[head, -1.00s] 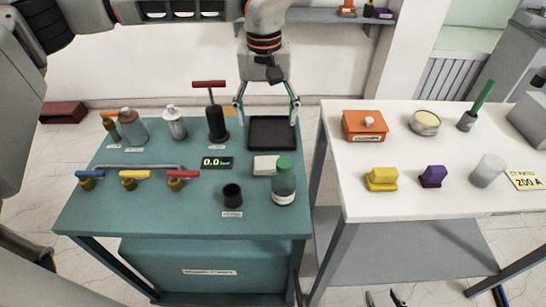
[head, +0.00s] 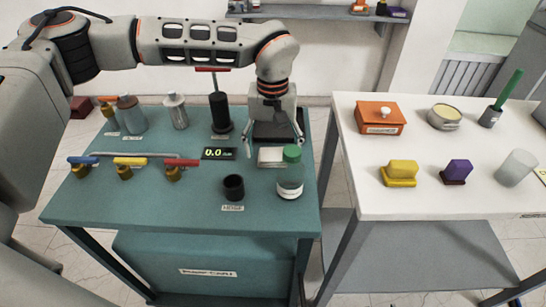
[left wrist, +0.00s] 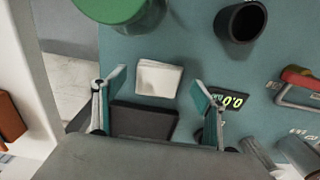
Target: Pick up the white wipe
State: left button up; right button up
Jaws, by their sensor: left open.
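The white wipe (head: 271,156) is a small folded pale square lying on the teal table (head: 150,208), just left of the green-capped bottle (head: 290,172). In the left wrist view the wipe (left wrist: 157,78) lies between the two fingertips as seen from above. My left gripper (head: 279,139) points down over the right part of the table, by the wipe's far edge. Its fingers are spread apart with nothing between them in their grasp. In the left wrist view the left gripper (left wrist: 158,85) also shows open. My right gripper is not seen.
A black tray (left wrist: 140,122) lies behind the wipe. A black cup (head: 233,187), a pressure display (head: 218,153) and a black pump with red handle (head: 220,113) stand nearby. Valves with coloured handles (head: 125,167) are at left. A white table (head: 430,200) stands across a gap at right.

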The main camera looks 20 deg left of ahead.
aim_at(273, 157)
pick_arm(q)
notch_tip(273, 157, down, 2)
jog(key=shift+f, duration=0.1)
jog(key=c, duration=1)
notch_tip(273, 157, up, 20)
jog(key=shift+r+p, duration=0.1)
jog(key=shift+p, duration=0.7)
